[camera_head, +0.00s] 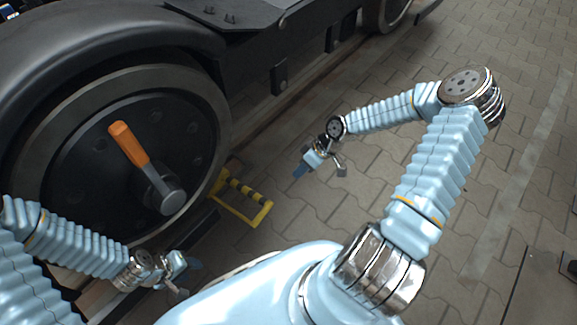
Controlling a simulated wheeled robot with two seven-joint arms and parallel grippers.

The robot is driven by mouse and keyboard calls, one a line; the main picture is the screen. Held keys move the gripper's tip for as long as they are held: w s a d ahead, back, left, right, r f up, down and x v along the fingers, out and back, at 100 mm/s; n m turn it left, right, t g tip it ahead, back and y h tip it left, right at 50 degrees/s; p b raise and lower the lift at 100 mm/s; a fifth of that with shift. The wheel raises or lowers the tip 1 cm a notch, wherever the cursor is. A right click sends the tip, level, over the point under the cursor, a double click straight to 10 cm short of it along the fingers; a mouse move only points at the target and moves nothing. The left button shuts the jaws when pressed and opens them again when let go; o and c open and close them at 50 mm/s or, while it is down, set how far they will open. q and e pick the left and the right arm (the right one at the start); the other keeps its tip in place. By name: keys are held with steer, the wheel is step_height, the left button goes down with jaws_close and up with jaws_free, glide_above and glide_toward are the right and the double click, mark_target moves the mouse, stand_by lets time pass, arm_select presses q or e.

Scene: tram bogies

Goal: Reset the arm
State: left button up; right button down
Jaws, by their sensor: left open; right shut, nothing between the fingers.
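My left arm comes in from the left, and its gripper (189,277) is open and empty, low in front of the wheel. My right arm is bent at the elbow on the right side. Its gripper (299,172) is shut with nothing in it, above the paved floor to the right of the wheel. Both grippers are small in the view and apart from the bogie.
A large dark bogie wheel (85,185) fills the left. An orange-handled tool (130,143) sits at its hub (166,196). A yellow and black metal frame (258,215) stands beside the wheel. The paved floor (500,150) on the right is mostly clear.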

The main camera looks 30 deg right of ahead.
steer(key=shift+r, duration=0.15)
steer(key=s+a+r+m+g+y+p, duration=0.15)
steer(key=s+a+p, duration=0.25)
steer(key=a, duration=0.9)
steer(key=s+a+m+h+p, duration=0.3)
steer(key=s+a+m, duration=0.1)
steer(key=s, duration=0.4)
steer(key=shift+r+m, duration=0.45)
steer(key=shift+m, duration=0.4)
